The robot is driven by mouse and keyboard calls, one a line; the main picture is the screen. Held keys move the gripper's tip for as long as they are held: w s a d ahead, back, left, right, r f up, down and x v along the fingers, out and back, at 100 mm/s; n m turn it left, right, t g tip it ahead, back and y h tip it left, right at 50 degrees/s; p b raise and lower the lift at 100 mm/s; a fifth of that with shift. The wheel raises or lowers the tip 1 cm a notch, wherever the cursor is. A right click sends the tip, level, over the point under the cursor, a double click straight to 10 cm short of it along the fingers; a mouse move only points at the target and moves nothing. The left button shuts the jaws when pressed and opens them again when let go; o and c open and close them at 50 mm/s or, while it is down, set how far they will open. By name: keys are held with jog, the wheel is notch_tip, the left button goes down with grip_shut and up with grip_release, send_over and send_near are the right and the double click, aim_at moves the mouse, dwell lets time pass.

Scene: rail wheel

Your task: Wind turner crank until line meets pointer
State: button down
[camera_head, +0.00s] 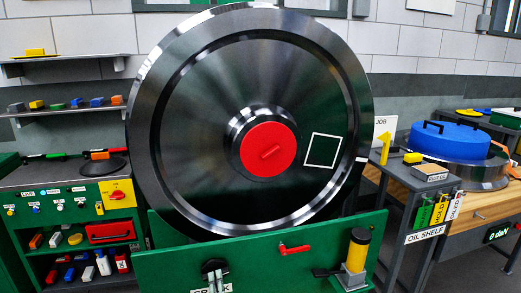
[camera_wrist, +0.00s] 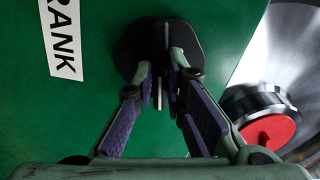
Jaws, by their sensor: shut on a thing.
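The turner crank (camera_wrist: 135,48) has a black rounded plate on a green panel in the wrist view, with a thin upright grey part. My gripper (camera_wrist: 162,82) is shut on that grey part, one finger on each side. In the head view the crank (camera_head: 213,268) shows low on the green stand, partly covering its CRANK label. The large steel wheel (camera_head: 205,110) has a red hub cap (camera_head: 268,150) with a short bar mark and a white square outline (camera_head: 323,150). A yellow upward pointer (camera_head: 385,148) stands right of the wheel. I cannot make out a line at the pointer.
The green stand (camera_head: 180,245) carries a red handle (camera_head: 294,249) and a yellow-black cylinder (camera_head: 357,250). A cabinet with small parts (camera_head: 70,192) is at left. An oil shelf (camera_head: 425,185) and a blue lidded item (camera_head: 450,140) are at right.

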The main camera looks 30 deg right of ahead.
jog(key=shift+m+p, duration=0.3)
jog(key=shift+m, duration=0.9)
jog(key=m+p, duration=0.1)
jog(key=m, duration=0.2)
jog(key=c, duration=2.1)
grip_release()
jog(key=shift+m, duration=0.4)
jog(key=o, duration=0.6)
jog(key=v, duration=0.7)
